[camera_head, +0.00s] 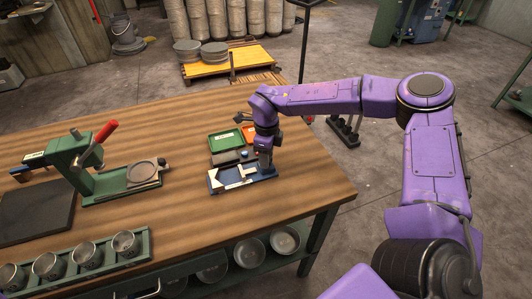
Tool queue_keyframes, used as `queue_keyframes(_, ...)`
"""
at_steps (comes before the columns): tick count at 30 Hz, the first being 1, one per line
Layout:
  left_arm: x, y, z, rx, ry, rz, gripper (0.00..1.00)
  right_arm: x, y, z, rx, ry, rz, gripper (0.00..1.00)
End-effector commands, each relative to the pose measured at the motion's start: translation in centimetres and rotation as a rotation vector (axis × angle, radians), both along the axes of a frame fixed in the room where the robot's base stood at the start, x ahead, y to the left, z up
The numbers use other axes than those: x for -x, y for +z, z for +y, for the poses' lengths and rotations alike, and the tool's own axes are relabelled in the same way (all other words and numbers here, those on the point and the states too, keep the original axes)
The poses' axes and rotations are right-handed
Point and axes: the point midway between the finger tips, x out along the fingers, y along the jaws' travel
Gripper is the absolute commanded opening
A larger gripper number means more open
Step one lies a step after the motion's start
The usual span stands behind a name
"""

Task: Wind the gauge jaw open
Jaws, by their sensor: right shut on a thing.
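The gauge (238,186) is a small silver measuring tool on a dark blue base with a white patch, lying on the wooden bench near its right end. My right gripper (266,170) points down at the right end of the gauge. It is shut on a small part there, which the fingers mostly hide. The gauge jaw is too small in the head view to tell how wide it stands. My left gripper is not in view.
A green press with a red handle (105,131) stands to the left. A rack of metal bowls (88,255) lines the front edge. Bare bench lies between press and gauge.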

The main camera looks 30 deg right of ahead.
Motion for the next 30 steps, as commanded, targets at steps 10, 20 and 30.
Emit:
queue_keyframes(10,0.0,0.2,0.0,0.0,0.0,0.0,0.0,-0.3,0.3,-0.1,0.0,0.015,-0.009,0.12)
queue_keyframes(20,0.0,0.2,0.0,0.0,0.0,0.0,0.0,-0.2,0.2,0.0,0.0,0.014,-0.006,0.68)
queue_keyframes(30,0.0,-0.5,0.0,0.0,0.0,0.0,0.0,-0.2,1.9,0.0,0.0,0.013,-0.009,0.68)
